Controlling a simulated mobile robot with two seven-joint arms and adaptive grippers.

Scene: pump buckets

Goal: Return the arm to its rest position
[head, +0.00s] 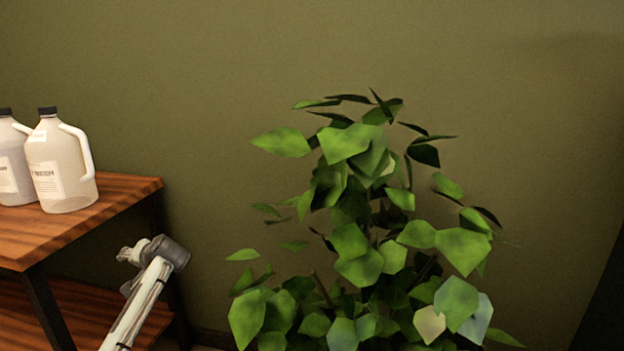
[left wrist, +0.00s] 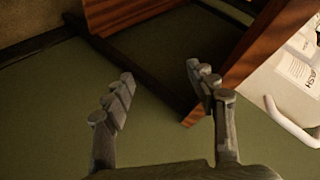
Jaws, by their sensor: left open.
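My left gripper (left wrist: 160,75) shows in the left wrist view with its two grey fingers spread apart. Nothing is between the fingers. It is beside the wooden table (left wrist: 245,70), whose edge and dark legs lie beyond the fingertips. In the head view, a white and grey arm link of mine (head: 150,285) stands at the lower left, beside the table's right end. Fingers cannot be made out there. My right gripper is in neither view.
Two white jugs with black caps, the nearer one (head: 62,165) and one at the left edge (head: 14,170), stand on the wooden table (head: 115,205). A jug (left wrist: 275,85) also shows in the left wrist view. A leafy plant (head: 365,240) fills the middle before a plain green wall.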

